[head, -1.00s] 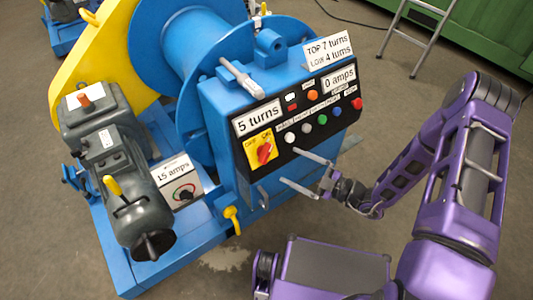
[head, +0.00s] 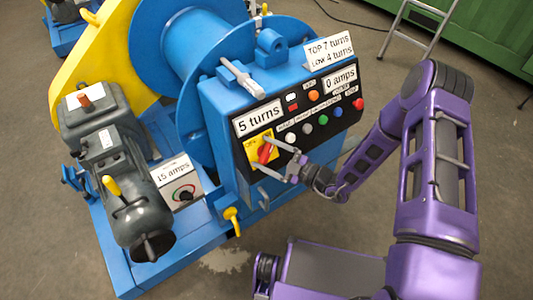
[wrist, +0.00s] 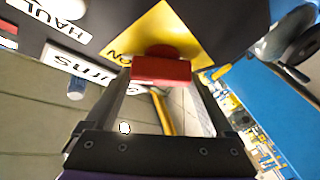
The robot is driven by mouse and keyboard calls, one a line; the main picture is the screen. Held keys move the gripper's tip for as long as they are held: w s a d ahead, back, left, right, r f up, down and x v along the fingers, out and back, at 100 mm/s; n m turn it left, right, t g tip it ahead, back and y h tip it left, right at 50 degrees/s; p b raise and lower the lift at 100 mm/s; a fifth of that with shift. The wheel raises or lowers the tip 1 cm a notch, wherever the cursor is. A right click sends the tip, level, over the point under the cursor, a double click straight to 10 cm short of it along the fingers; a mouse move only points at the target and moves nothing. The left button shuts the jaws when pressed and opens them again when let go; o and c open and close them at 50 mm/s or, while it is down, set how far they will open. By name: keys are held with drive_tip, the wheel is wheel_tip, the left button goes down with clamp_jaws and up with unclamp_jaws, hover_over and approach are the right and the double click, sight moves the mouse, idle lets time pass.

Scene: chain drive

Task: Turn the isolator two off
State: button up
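The isolator is a red rotary handle (head: 265,153) on a yellow plate (head: 252,148) at the lower left of the black control panel. No number for it is readable. In the head view the handle stands slightly tilted from upright. My gripper (head: 260,153) is at the plate with its two fingers spread, one above and one below the handle. In the wrist view the red handle (wrist: 161,70) lies between the fingertips, and "ON" shows on the yellow plate (wrist: 150,35). I cannot tell whether either finger touches the handle.
Several coloured buttons and lamps sit right of the isolator on the black panel (head: 340,117). A "5 turns" sign (head: 258,118) is just above it.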

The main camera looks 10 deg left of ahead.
drive_tip(key=c, duration=0.9)
drive_tip(key=shift+r+n, duration=0.1)
drive_tip(key=shift+n, duration=0.3)
drive_tip(key=n+g+h+p, duration=0.1)
drive_tip(key=n+g+p, duration=0.1)
drive_tip(key=n, duration=0.2)
drive_tip(key=shift+g+p, duration=0.4)
drive_tip(key=n+g+h+p, duration=0.1)
drive_tip(key=n, duration=0.1)
drive_tip(key=n+g+h+p, duration=0.1)
drive_tip(key=n+h+p, duration=0.1)
drive_tip(key=n, duration=0.1)
drive_tip(key=shift+s+n, duration=0.15)
drive_tip(key=shift+n, duration=0.15)
drive_tip(key=n+h, duration=0.1)
drive_tip(key=n, duration=0.1)
drive_tip(key=n+h+p, duration=0.1)
drive_tip(key=shift+d+f+n+h, duration=0.1)
drive_tip(key=shift+f+n+h, duration=0.2)
drive_tip(key=shift+f+n, duration=0.1)
drive_tip(key=shift+d+f+n+h, duration=0.1)
drive_tip(key=shift+f+n+h, duration=0.05)
drive_tip(key=shift+n+h, duration=1.1)
drive_tip(key=shift+n, duration=0.25)
